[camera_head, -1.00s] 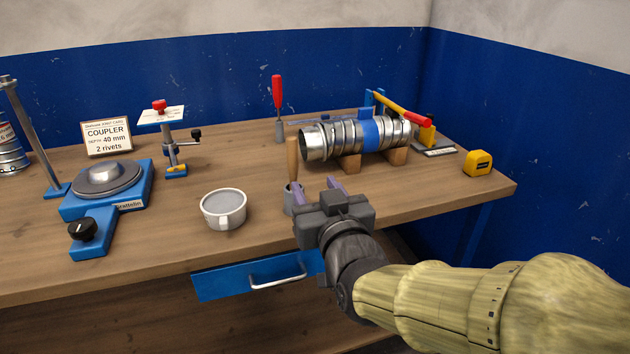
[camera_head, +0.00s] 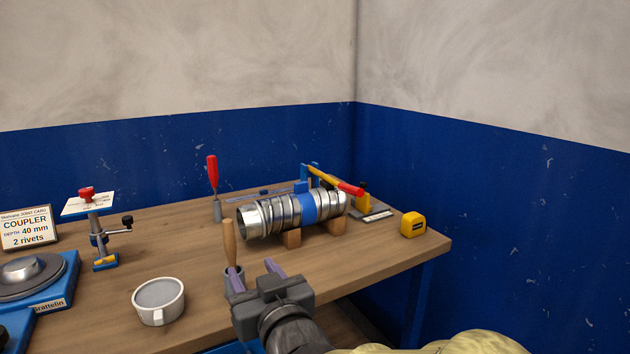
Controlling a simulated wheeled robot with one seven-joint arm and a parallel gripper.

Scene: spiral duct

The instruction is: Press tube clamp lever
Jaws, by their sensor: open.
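The tube clamp's lever (camera_head: 335,180) is a yellow bar with a red grip at its right end. It slants down to the right from a blue bracket, above and behind the duct. The silver spiral duct (camera_head: 270,215) lies on wooden blocks, with a blue clamp band (camera_head: 308,206) around it. My gripper (camera_head: 257,268) is open, its two purple fingers pointing toward the bench. It is in front of the duct, low and left of the lever, and apart from the lever. Nothing shows between the fingers.
A wooden-handled tool (camera_head: 229,242) stands in a small cup close to my left finger. A white mug (camera_head: 159,301) is to the left. A yellow tape measure (camera_head: 412,224) sits near the bench's right edge. A red-handled tool (camera_head: 212,170) stands behind.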

